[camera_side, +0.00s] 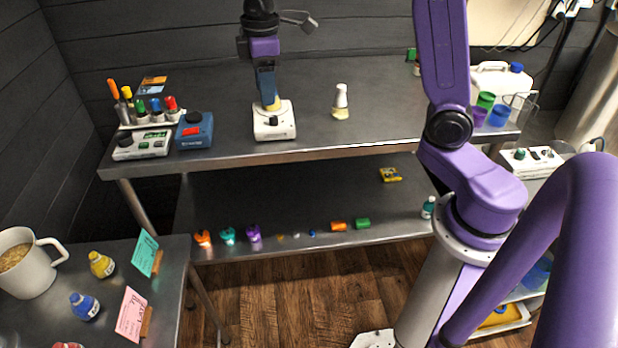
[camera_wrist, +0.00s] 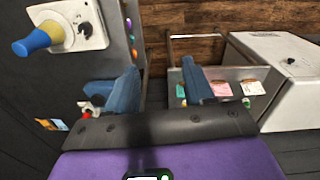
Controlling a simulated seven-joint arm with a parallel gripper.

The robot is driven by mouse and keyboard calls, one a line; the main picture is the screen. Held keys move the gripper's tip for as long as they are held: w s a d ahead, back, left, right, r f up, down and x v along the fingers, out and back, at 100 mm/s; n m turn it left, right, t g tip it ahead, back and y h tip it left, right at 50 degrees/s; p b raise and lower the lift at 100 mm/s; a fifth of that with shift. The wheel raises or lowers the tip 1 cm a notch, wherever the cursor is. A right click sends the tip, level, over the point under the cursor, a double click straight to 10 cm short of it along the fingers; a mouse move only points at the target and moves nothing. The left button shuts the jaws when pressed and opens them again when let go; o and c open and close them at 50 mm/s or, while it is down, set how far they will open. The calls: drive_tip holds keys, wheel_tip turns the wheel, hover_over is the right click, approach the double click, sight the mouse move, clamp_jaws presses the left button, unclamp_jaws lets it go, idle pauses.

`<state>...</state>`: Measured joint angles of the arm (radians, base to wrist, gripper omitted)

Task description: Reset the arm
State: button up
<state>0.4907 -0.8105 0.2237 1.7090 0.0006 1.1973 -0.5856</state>
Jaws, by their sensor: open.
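My gripper (camera_side: 266,88) is at the back middle of the steel bench in the side view, its blue fingers pointing down near a white stirrer device (camera_side: 274,124). In the wrist view my gripper (camera_wrist: 160,86) has its two blue fingers wide apart, with nothing between them. A yellow-bottomed vessel (camera_side: 271,103) stands on the stirrer, partly hidden by my fingers in the side view. In the wrist view this vessel (camera_wrist: 36,40) has a blue upper part and sits on the stirrer (camera_wrist: 92,28), apart from the fingers.
The bench (camera_side: 215,152) also holds a small white-topped flask (camera_side: 341,100), a blue device (camera_side: 194,130) and a rack of colored tools (camera_side: 150,116). Several small colored items lie on the lower shelf (camera_side: 290,195). A mug (camera_side: 28,265) stands on the left side table.

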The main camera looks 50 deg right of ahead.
drive_tip(key=s+f+n, duration=0.1)
drive_tip(key=s+f, duration=0.2)
drive_tip(key=s, duration=1.1)
drive_tip(key=s+f+n, duration=0.1)
drive_tip(key=s+f, duration=0.2)
drive_tip(key=s, duration=1.2)
drive_tip(key=shift+a, duration=0.25)
